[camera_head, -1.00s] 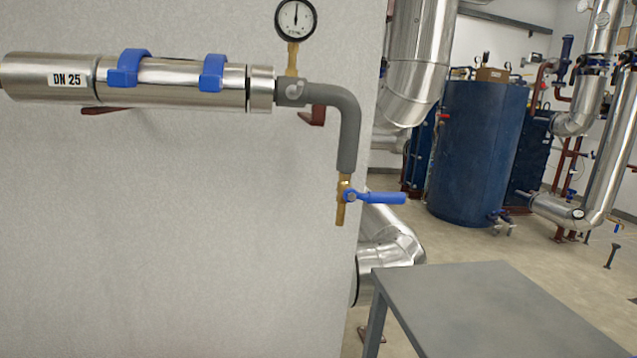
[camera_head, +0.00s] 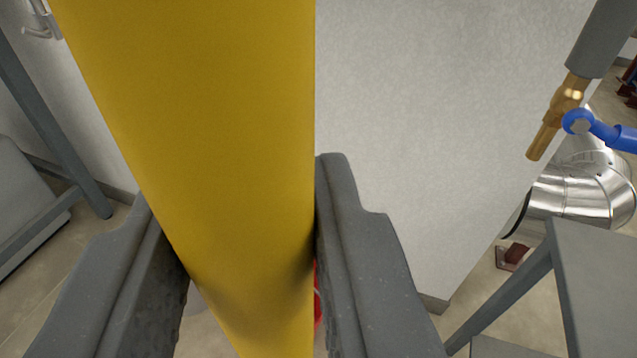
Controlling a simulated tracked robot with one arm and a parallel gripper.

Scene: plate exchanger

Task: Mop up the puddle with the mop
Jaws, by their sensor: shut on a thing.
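A thick yellow pole (camera_head: 205,120), which looks like the mop's handle, fills the left-centre of the view. It runs from the top edge down past the bottom edge. My gripper (camera_head: 245,230) is shut on it, with one dark grey finger on each side. The mop's head is not in view. No puddle shows in this view. The floor directly below is mostly hidden by the pole and the fingers.
A white wall block (camera_head: 430,130) stands ahead. A brass valve with a blue lever (camera_head: 580,122) hangs at the right. A grey table (camera_head: 605,260) stands at the lower right, with silver pipework (camera_head: 580,190) behind. A grey frame (camera_head: 45,120) stands at the left. Something red shows partly behind the right finger.

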